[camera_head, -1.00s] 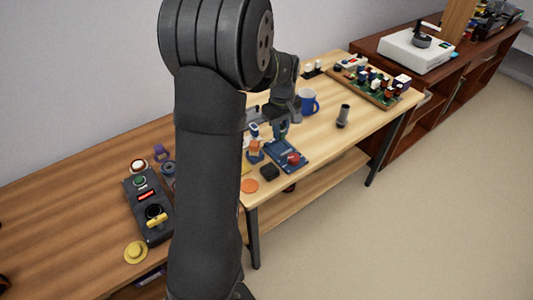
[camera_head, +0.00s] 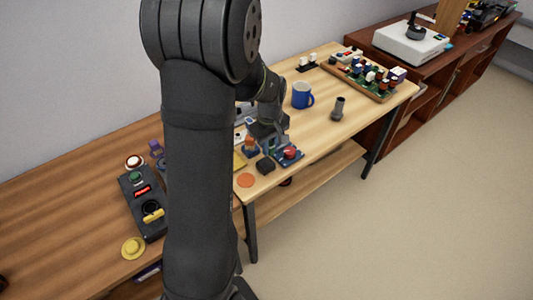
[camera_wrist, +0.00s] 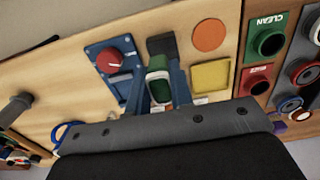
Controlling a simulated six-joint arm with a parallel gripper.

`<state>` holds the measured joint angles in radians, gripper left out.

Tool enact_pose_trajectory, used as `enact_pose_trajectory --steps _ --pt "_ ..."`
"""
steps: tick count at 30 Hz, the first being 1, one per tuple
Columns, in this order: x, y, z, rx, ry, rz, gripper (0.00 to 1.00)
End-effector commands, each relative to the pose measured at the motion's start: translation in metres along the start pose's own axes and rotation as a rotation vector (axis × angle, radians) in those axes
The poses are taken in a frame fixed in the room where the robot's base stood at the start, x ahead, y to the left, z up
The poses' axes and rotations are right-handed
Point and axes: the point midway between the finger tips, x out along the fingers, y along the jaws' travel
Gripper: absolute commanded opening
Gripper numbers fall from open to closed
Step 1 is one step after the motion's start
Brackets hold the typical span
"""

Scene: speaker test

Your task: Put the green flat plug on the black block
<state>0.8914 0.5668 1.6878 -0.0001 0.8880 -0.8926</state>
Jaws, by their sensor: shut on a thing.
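My gripper (camera_wrist: 159,92) is shut on the green flat plug (camera_wrist: 159,88), which sits between its two blue-grey fingers in the wrist view. The black block (camera_wrist: 162,45) lies just beyond the fingertips there, close to the plug. Whether the plug touches the block cannot be told. In the head view the black block (camera_head: 265,166) stands near the table's front edge, with my gripper (camera_head: 270,143) just behind and above it. The plug cannot be made out in the head view.
A blue panel with a red knob (camera_wrist: 114,61) is left of the block, a yellow square (camera_wrist: 210,76) right of the fingers. An orange disc (camera_wrist: 208,35) lies beside the block. A blue mug (camera_head: 301,95) and a dark cylinder (camera_head: 338,109) stand farther along the table.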

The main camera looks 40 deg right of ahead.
Motion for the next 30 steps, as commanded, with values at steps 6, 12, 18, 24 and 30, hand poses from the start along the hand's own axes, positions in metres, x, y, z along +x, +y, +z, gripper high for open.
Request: enact_pose_trajectory --steps 6,12,18,24,30 --pt "0.011 -0.002 -0.013 0.001 0.000 0.000 0.00" --pt "0.037 -0.003 -0.012 0.001 -0.002 -0.003 0.00" --pt "0.048 -0.002 -0.013 0.001 0.001 0.001 0.00" --pt "0.049 -0.002 -0.013 0.001 0.000 0.001 0.00" --pt "0.051 -0.002 -0.013 0.001 0.001 0.001 0.42"
